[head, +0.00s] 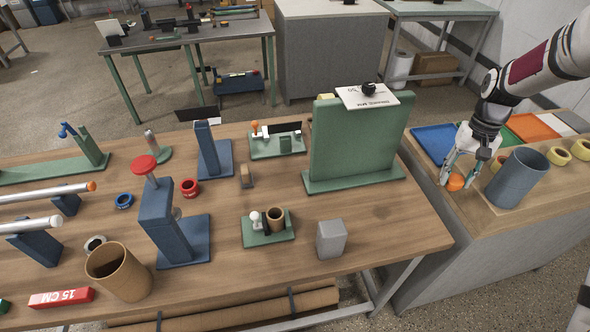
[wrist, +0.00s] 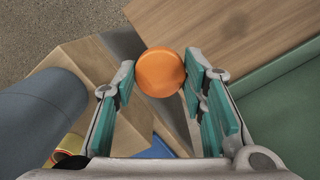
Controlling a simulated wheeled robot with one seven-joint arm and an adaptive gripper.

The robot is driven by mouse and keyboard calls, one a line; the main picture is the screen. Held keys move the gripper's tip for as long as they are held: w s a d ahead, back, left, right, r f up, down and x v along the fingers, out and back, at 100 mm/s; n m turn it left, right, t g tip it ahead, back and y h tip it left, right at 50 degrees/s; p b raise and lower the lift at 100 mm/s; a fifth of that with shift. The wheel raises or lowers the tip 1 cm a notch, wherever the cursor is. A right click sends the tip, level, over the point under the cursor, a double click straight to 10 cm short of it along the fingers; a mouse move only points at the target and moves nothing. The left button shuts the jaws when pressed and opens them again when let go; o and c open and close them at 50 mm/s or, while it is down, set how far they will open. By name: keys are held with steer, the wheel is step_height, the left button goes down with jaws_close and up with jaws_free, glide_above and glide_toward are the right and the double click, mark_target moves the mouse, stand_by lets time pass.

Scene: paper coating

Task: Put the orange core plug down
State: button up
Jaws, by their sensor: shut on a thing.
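The orange core plug (head: 455,183) is a round orange disc held between the fingertips of my gripper (head: 459,178), at the left side of the side counter in the head view. In the wrist view the plug (wrist: 160,73) sits between the two teal-padded fingers of my gripper (wrist: 160,70), which is shut on it. Beneath and around it the wrist view shows the edges of two wooden tops with a dark gap between them. The plug's height above these surfaces is hard to tell.
A grey-blue cylinder (head: 517,178) stands right of my gripper on the counter (head: 470,214). Blue (head: 436,142) and orange (head: 532,127) trays lie behind. A tall green panel stand (head: 355,145) is left on the wooden bench (head: 385,232). Yellow rolls (head: 558,156) lie at right.

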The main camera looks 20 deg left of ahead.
steer(key=s+a+f+n+b, duration=0.1)
steer(key=s+a+f+n, duration=0.2)
steer(key=s+n, duration=0.3)
steer(key=s+a+f+n+t+h+b, duration=0.1)
steer(key=s+a+f+n+b, duration=0.1)
steer(key=s+a+n, duration=0.4)
steer(key=s+a+f+n+b, duration=0.2)
steer(key=s+a+n, duration=0.3)
steer(key=s, duration=0.9)
steer(key=f+n, duration=0.1)
steer(key=n, duration=0.2)
steer(key=shift+f+t, duration=0.3)
steer(key=shift+t, duration=0.1)
steer(key=b, duration=0.4)
glide_above(373, 228)
steer(key=shift+s+a+f, duration=0.2)
steer(key=shift+a+f, duration=0.1)
steer(key=shift+f, duration=0.45)
steer(key=shift+w, duration=0.15)
steer(key=shift+f+p, duration=0.35)
steer(key=shift+f, duration=1.4)
steer(key=shift+f, duration=0.15)
steer(key=o, duration=0.8)
